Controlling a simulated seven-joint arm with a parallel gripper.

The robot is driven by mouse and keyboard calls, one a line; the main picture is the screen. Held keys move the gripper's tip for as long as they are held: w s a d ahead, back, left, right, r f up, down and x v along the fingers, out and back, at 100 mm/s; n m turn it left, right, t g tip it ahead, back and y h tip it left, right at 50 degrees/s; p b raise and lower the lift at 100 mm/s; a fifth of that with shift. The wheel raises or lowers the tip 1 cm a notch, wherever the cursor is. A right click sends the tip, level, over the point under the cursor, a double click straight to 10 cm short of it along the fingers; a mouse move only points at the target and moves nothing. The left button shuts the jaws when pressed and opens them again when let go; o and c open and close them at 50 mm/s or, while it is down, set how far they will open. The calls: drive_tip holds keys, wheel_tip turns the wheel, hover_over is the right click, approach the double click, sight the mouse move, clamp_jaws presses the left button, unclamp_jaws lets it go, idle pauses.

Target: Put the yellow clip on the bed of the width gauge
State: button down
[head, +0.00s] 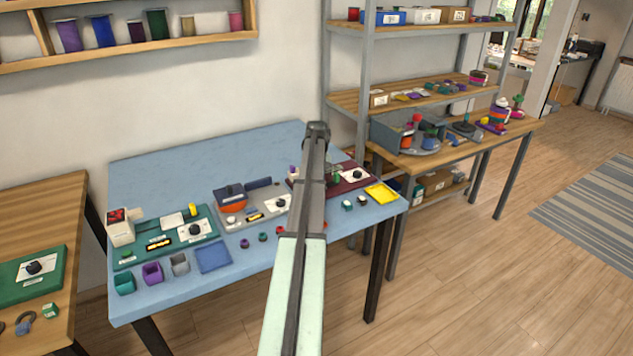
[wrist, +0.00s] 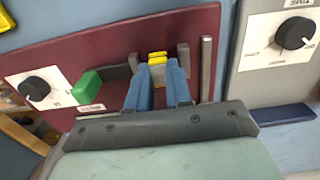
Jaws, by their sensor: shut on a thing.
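The yellow clip (wrist: 157,56) shows in the wrist view at the tips of my gripper's blue fingers (wrist: 160,74). My gripper is shut on the clip. The clip is over a maroon station board (wrist: 100,52), between two upright grey blocks, one on the left (wrist: 133,63) and one on the right (wrist: 183,56). These blocks look like part of the width gauge. I cannot tell whether the clip touches the bed below, which the fingers hide. In the head view the maroon board (head: 355,172) is at the table's right end, and my arm hides the clip and fingertips.
On the maroon board are a green block (wrist: 87,84), a black dial (wrist: 35,87) and a grey bar (wrist: 206,68). A grey station (wrist: 262,70) stands beside it. A yellow tray (head: 381,193) lies at the right edge of the blue table (head: 170,165).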

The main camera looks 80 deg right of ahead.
drive_tip(key=shift+f, duration=0.25)
drive_tip(key=c, duration=1)
unclamp_jaws()
drive_tip(key=shift+o, duration=0.2)
drive_tip(key=shift+r, duration=1.55)
drive_tip(key=shift+r, duration=0.15)
wheel_tip(320, 180, up, 8)
drive_tip(key=shift+w+f, duration=0.1)
drive_tip(key=shift+f, duration=0.1)
